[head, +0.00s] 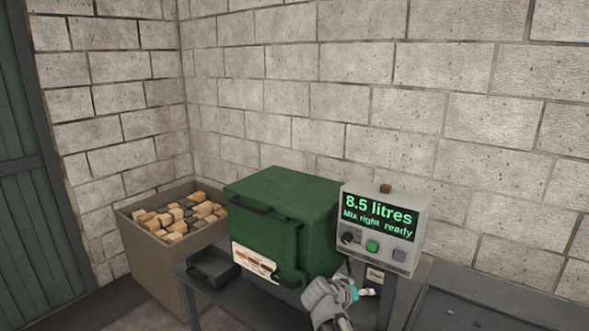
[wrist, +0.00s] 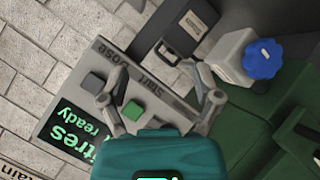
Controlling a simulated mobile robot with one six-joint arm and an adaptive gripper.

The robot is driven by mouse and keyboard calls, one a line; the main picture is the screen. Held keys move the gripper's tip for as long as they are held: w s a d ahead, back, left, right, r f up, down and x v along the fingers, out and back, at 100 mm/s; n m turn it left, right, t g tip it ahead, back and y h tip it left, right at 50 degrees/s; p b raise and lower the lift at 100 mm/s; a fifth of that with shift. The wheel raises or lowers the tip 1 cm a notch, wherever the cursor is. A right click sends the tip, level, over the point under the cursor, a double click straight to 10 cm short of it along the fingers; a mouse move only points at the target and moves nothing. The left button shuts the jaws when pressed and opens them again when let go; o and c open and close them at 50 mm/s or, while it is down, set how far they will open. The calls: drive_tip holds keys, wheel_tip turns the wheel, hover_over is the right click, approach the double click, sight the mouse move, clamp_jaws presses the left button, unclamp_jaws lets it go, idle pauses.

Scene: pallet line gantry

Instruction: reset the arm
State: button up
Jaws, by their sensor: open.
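My gripper (head: 367,291) is low in the head view, in front of the control box (head: 428,215) and below it. In the wrist view my gripper (wrist: 155,70) has its two fingers spread wide with nothing visible between them. Behind the fingers is the face of the control box, with a green button (wrist: 132,110) and a grey button (wrist: 93,82). Its lit screen (head: 379,216) reads "8.5 litres" and "Mix right ready". I cannot tell the exact gap between fingers and panel.
A green lidded machine (head: 262,222) stands left of the control box. A dark tray (head: 196,283) sits left of it, near a bin (head: 150,265) of blocks. A blue knob (wrist: 262,58) shows in the wrist view. A grey surface (head: 470,312) lies at right.

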drive_tip(key=s+f+g+y+p, duration=0.1)
drive_tip(key=s+f+g+y, duration=0.1)
drive_tip(key=s, duration=0.4)
drive_tip(key=s+a+f+g+y+p, duration=0.1)
drive_tip(key=s+f+g+y+p, duration=0.1)
drive_tip(key=s+g+y, duration=0.3)
drive_tip(key=shift+s+a+f+n+y, duration=0.3)
drive_tip(key=shift+s+f+y, duration=0.35)
drive_tip(key=shift+s+y, duration=0.35)
drive_tip(key=shift+w, duration=0.15)
idle(0.7)
